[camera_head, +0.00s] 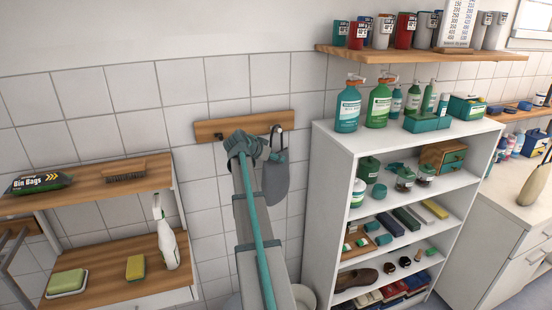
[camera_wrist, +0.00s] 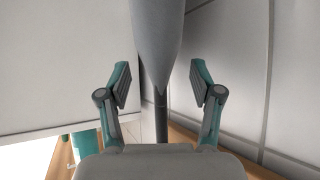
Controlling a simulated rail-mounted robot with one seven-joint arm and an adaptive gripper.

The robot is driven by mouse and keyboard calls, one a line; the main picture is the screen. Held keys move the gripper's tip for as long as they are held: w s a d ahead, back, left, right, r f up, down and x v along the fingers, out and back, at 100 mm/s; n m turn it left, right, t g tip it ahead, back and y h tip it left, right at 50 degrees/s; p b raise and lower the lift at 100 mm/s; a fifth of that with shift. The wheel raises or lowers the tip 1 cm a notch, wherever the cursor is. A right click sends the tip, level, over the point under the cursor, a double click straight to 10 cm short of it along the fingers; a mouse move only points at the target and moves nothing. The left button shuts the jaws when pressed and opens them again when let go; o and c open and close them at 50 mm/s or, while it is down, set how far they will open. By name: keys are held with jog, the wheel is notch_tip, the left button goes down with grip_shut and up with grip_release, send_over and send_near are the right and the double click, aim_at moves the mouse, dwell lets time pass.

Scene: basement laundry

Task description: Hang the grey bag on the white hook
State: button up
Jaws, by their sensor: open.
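The grey bag (camera_head: 276,180) hangs against the tiled wall below the right part of a wooden rail. Its loop (camera_head: 278,131) rises to the rail and appears to be on a hook there; the hook itself is too small to make out, so I cannot tell its colour. My gripper (camera_head: 262,150) is at the rail, just left of the bag. In the wrist view my gripper (camera_wrist: 164,85) is open, its two fingers apart. A grey tapered shape, apparently the bag (camera_wrist: 158,35), lies between and beyond the fingers, with no clear contact.
The wooden rail (camera_head: 205,131) is fixed to the wall, with a small dark hook (camera_head: 218,137) at left. A white shelf unit (camera_head: 325,160) full of goods stands close on the right. A wooden shelf (camera_head: 100,188) with bin bags and a brush is at left.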

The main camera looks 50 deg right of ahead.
jog(key=v, duration=1)
jog(key=a+f+n+y, duration=0.25)
jog(key=a+f, duration=0.25)
jog(key=f, duration=0.4)
jog(key=w+a+f+n+t+y, duration=0.1)
jog(key=a+f+n, duration=0.4)
jog(key=f, duration=0.5)
jog(key=a+f+n+y, duration=0.2)
jog(key=a+f, duration=0.4)
jog(key=f, duration=0.3)
jog(key=s+a+f+n+g+y+b, duration=0.1)
jog(key=s+a+f+n+y+b, duration=0.25)
jog(key=a+f, duration=1.3)
jog(key=s+a+f+n+g+y+p, duration=0.1)
jog(key=s+a+f+n+g+y, duration=0.15)
jog(key=s+a+f, duration=1)
jog(key=s+a+f+n+g, duration=0.1)
jog(key=s+a+f, duration=0.2)
jog(key=s, duration=0.4)
jog(key=s+a+f+g, duration=0.1)
jog(key=s+a+f, duration=0.2)
jog(key=s, duration=0.4)
jog(key=s+a+f+n+g+b, duration=0.1)
jog(key=s+a+f+g, duration=0.1)
jog(key=s, duration=0.5)
notch_tip(320, 180, down, 2)
jog(key=shift+a+f+n, duration=0.1)
jog(key=shift+a+n, duration=0.25)
jog(key=shift+a, duration=0.45)
